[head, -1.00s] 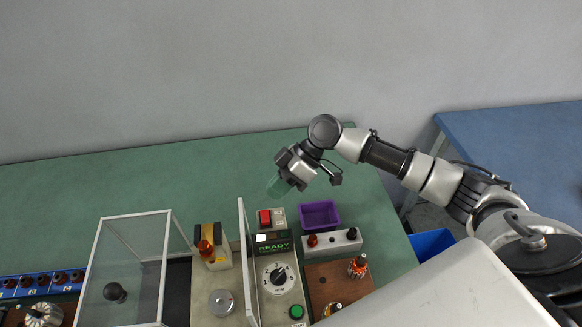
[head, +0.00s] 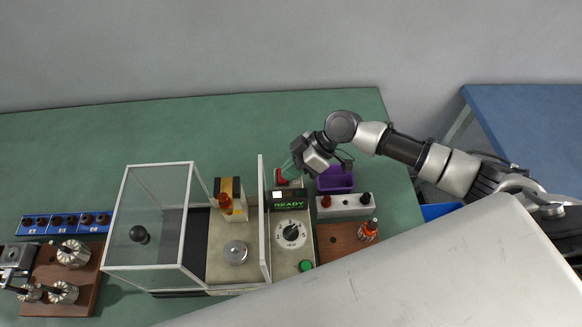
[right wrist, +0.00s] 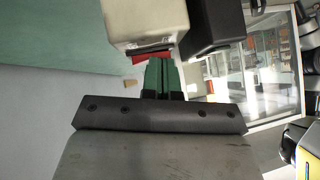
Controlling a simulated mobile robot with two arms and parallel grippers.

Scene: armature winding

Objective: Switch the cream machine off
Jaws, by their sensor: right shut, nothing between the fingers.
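The cream machine (head: 300,255) stands on the green bench with its control panel at its right end. The panel has a lit READY display (head: 288,206), a dial (head: 291,234) and a green button (head: 306,266). A red switch (head: 281,177) sits at the panel's far end; a red part (right wrist: 152,56) also shows in the right wrist view. My right gripper (head: 289,167) is shut and empty, its green fingers at the switch. Contact cannot be told. Its fingers (right wrist: 161,75) partly hide the red part in the wrist view.
A clear guard box (head: 150,215) with a black knob stands at the left of the machine. A purple bin (head: 336,180) and a white block (head: 345,205) are close to the right of the panel. The bench's far side is clear.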

